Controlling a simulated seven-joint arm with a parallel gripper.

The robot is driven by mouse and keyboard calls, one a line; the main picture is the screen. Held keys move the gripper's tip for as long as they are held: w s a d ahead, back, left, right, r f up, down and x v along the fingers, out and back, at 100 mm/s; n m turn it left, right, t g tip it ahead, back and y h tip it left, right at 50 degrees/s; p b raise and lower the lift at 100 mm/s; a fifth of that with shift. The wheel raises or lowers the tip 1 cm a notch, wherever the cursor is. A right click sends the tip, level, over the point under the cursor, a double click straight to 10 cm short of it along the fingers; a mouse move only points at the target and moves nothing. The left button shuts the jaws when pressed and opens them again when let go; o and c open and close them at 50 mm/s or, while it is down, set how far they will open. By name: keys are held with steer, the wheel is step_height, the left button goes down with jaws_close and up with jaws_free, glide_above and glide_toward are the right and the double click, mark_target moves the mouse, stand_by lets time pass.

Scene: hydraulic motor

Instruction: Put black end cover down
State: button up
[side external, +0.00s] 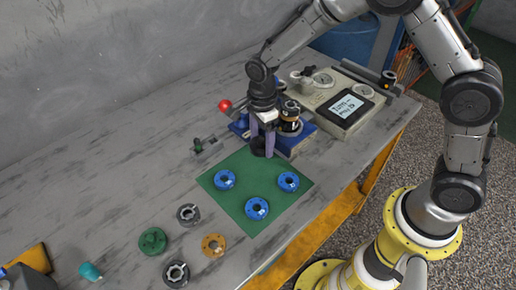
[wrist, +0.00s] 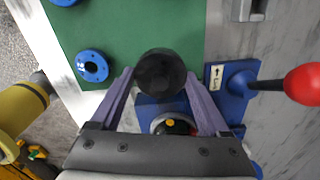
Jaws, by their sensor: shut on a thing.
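The black end cover (wrist: 160,72) is a dark round part between the fingertips of my gripper (wrist: 160,76) in the wrist view. My gripper is shut on it. In the side external view the cover (side external: 258,147) shows as a small dark shape at the tips of my gripper (side external: 262,143), over the back right edge of the green mat (side external: 237,173). I cannot tell whether its underside touches the mat. The motor assembly (side external: 290,118) stands in the blue fixture (side external: 297,141) just behind and right of my gripper.
Three blue rings, including the middle one (side external: 257,208), lie on the mat. A green part (side external: 152,241), an orange ring (side external: 213,245) and two grey rings (side external: 177,273) lie to its left. A red-knobbed lever (side external: 225,105) and a display box (side external: 345,107) stand behind.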

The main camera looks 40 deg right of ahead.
mark_target(258, 149)
steer(key=shift+w+a+f, duration=0.1)
steer(key=shift+w+f, duration=0.45)
steer(key=shift+f, duration=1.6)
steer(key=shift+f, duration=0.15)
steer(key=o, duration=1.6)
